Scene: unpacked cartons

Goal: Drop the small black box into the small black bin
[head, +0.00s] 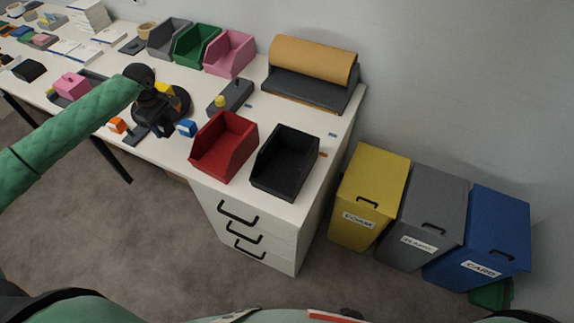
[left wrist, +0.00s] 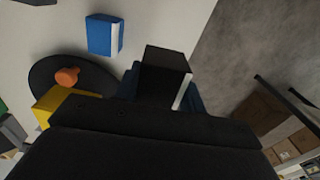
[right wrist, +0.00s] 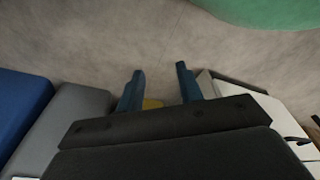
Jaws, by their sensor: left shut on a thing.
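The small black box (left wrist: 165,72), with a white edge, is between the fingers of my left gripper (head: 163,130) in the left wrist view. My left gripper is shut on it, above the table's front edge; in the head view box and fingers blend together. The small black bin (head: 286,163) stands open at the table's right front corner, to the right of my left gripper and apart from it. My right gripper (right wrist: 160,90) shows only in the right wrist view, open and empty over the floor.
A red bin (head: 224,146) stands between my left gripper and the black bin. A blue box (head: 186,128), a round black turntable (head: 182,108) and a dark grey device (head: 231,97) are close by. Yellow (head: 369,195), grey and blue floor bins stand right of the table.

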